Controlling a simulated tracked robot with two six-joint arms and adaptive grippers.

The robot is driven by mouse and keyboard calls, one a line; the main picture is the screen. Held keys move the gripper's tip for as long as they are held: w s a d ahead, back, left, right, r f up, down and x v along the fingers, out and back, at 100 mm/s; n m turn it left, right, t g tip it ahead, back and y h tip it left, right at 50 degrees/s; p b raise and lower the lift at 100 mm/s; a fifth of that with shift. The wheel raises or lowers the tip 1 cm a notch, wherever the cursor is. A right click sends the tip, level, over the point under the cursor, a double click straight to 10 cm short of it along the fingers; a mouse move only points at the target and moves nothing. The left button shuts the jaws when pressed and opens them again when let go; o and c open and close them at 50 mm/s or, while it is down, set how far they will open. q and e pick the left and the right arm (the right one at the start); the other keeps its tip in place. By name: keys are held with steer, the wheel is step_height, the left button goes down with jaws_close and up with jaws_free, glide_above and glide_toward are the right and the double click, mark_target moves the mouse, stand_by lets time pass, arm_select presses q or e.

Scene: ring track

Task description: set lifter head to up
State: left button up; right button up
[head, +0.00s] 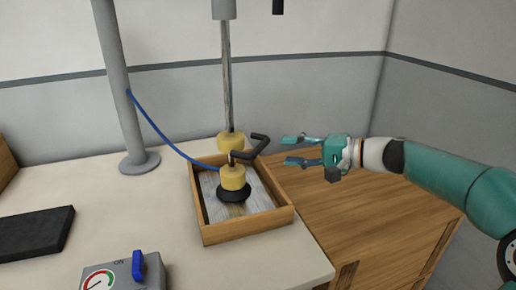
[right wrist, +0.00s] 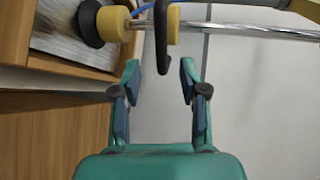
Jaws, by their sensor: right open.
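The lifter head (head: 233,178) is a yellow body with a black suction cup (head: 234,194) below it. It is low, with the cup at a grey streaked plate (head: 212,186) in a wooden tray; contact is unclear. A black bent handle (head: 250,155) sticks out from it to the right. My right gripper (head: 290,151) is open and empty, just right of the handle. In the right wrist view the handle (right wrist: 162,40) hangs down to between the open fingertips (right wrist: 160,68), with room on both sides. The suction cup (right wrist: 90,23) is at upper left there. My left gripper is not in view.
A metal rod (head: 226,85) rises above the head, with a second yellow piece (head: 231,142) on it. The wooden tray (head: 250,231) sits at the table edge. A grey post (head: 117,85) carries a blue hose (head: 160,130). A gauge box (head: 115,275) has a blue lever (head: 138,265).

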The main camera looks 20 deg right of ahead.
mark_target(259, 150)
steer(key=x, duration=0.9)
steer(key=shift+a+p, duration=0.15)
steer(key=shift+p, duration=0.25)
jaws_close()
